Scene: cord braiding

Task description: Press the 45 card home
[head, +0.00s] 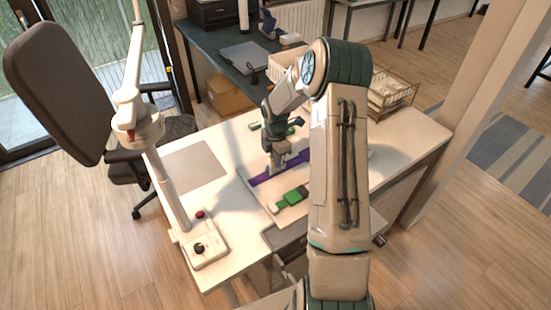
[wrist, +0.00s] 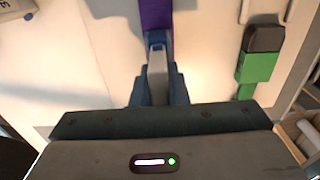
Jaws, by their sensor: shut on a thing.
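My gripper (wrist: 157,72) is shut on a narrow pale grey piece (wrist: 157,62), which shows between the blue fingers in the wrist view. A purple strip (wrist: 155,14) runs from the fingertips to the top edge there. In the head view my gripper (head: 277,165) is low over the white table, at the purple strip (head: 262,180), and partly covers it. I cannot tell whether the pale piece touches the strip. No number 45 is readable, so I cannot tell which piece is the 45 card.
A green piece with a dark end (wrist: 258,60) lies to the right of my gripper; it also shows in the head view (head: 292,198). A lamp-like stand (head: 200,250) is on the table's left. A wire basket (head: 392,92) stands at the back right. A grey mat (head: 193,165) lies bare.

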